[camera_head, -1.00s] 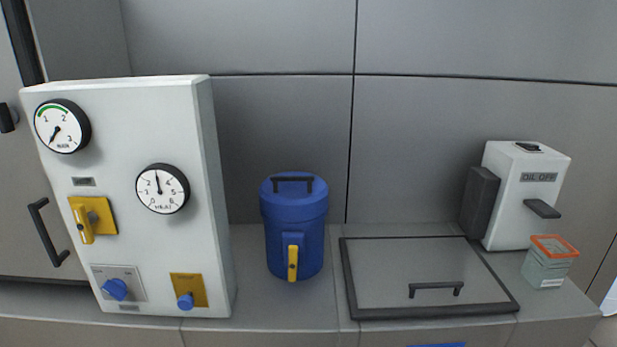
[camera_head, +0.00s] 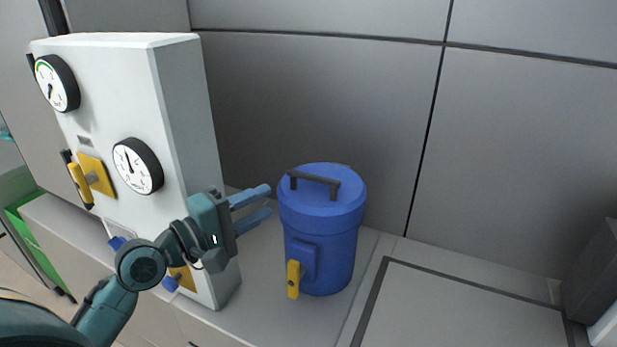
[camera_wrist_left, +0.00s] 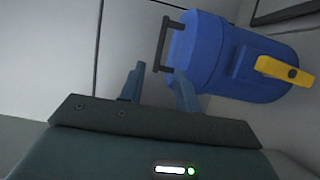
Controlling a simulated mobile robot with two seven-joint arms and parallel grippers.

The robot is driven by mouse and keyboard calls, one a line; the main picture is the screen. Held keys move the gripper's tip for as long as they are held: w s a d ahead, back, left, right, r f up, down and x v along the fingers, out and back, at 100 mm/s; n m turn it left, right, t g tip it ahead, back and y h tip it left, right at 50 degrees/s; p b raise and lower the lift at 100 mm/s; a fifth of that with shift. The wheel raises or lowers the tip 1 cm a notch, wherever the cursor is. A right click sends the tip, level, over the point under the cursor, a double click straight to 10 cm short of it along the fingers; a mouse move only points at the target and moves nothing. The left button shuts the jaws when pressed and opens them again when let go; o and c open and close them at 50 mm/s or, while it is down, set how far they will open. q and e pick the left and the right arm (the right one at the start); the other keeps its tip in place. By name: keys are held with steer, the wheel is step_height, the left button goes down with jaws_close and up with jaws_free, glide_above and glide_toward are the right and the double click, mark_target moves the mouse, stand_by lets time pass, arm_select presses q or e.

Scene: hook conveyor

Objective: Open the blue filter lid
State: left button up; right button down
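The blue filter (camera_head: 322,240) is an upright blue canister on the counter. Its blue lid (camera_head: 321,190) is on top and looks closed, with a dark bar handle (camera_head: 315,180). A yellow latch (camera_head: 293,279) hangs down on its front. My left gripper (camera_head: 262,203) is open and empty, just left of the lid, fingers pointing at it. The left wrist view shows the filter (camera_wrist_left: 225,60) ahead of the fingers (camera_wrist_left: 160,85), with the lid handle (camera_wrist_left: 162,45) close beyond them. I see no contact. My right gripper is not in view.
A white control box (camera_head: 180,150) with gauges, yellow levers and blue knobs stands close behind and left of my left gripper. A flat framed hatch (camera_head: 470,310) lies right of the filter. A grey wall stands behind.

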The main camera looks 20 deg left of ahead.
mark_target(311, 180)
arm_select(q)
steer(key=p+x, duration=0.2)
steer(key=x, duration=0.8)
steer(key=shift+w+d, duration=0.15)
steer(key=shift+w, duration=0.2)
steer(key=shift+c, duration=0.4)
jaws_close()
steer(key=shift+f, duration=0.1)
